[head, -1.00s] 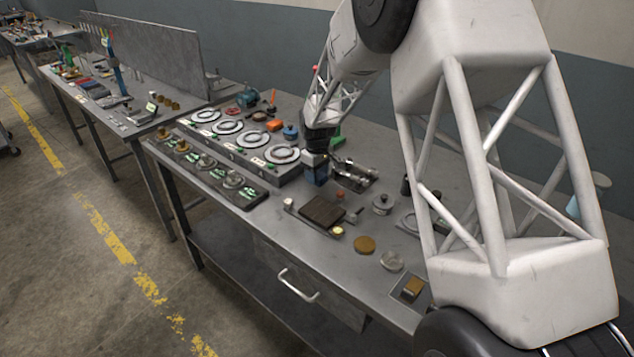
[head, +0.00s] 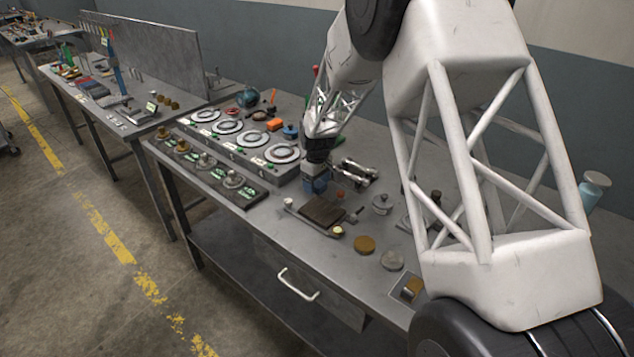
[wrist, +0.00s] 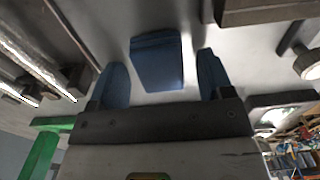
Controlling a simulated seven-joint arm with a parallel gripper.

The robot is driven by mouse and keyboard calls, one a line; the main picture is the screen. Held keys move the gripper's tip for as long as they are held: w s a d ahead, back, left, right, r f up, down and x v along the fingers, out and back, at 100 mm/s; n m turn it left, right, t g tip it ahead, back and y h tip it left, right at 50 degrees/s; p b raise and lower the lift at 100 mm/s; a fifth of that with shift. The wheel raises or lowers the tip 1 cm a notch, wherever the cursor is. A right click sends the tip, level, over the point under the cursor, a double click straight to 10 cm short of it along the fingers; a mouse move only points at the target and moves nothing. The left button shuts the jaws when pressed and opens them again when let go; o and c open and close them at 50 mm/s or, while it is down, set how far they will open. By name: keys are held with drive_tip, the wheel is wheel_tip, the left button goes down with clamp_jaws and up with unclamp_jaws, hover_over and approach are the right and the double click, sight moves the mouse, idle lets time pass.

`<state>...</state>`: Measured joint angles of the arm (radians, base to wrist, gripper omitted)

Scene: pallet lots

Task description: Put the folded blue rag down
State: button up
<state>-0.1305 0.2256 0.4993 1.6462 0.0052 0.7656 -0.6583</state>
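The folded blue rag (wrist: 157,62) shows in the wrist view as a small blue block on the grey bench top. It lies between the two blue fingers of my gripper (wrist: 160,78), with a visible gap on each side. My gripper is open around it and does not touch its sides. In the head view my gripper (head: 316,187) is low over the workbench (head: 268,215), just behind a dark brown block. There the rag cannot be told apart from the blue fingers.
The dark brown block (head: 322,211) lies in front of my gripper. A raised panel of round dials (head: 228,143) stands to the left. Bench space between panel and block is narrow.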

sight(317, 183)
idle(0.3)
wheel_tip(317, 183, up, 12)
drive_tip(key=shift+r, duration=0.15)
idle(0.6)
idle(0.4)
